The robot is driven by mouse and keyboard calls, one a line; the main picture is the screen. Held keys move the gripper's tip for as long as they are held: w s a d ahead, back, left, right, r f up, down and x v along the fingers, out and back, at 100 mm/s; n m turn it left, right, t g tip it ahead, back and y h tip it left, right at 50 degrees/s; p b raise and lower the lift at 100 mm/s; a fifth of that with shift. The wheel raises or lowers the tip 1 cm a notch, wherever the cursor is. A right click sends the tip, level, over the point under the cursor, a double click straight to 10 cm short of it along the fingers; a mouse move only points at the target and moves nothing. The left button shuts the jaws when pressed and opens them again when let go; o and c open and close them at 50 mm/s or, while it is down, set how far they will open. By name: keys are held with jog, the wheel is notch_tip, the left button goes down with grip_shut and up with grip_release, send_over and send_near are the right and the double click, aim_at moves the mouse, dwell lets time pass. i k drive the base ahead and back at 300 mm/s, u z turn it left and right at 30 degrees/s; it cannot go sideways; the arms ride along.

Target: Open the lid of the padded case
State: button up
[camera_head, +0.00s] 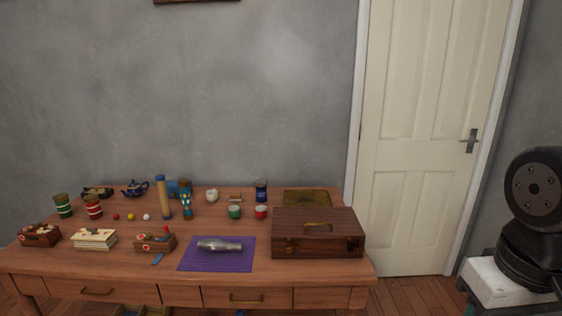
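A closed brown wooden case (317,245) with a brass-coloured handle on its lid (300,218) stands at the right end of the wooden table. It is the only large case in view, and its lid is down. Its inside is hidden, so I cannot see any padding. My gripper is not in view. A black, round-jointed part at the right edge looks like my own arm, apart from the case and the table.
A purple mat (217,262) with a metallic object (220,245) lies left of the case. A green-gold panel (307,198) lies behind it. Cups, small boxes, balls and a blue teapot (135,188) crowd the table's left and back. A cream door (425,150) stands behind right.

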aim_at(289, 224)
jog(key=u, duration=0.6)
jog(key=i, duration=1.2)
jog(key=z, duration=0.6)
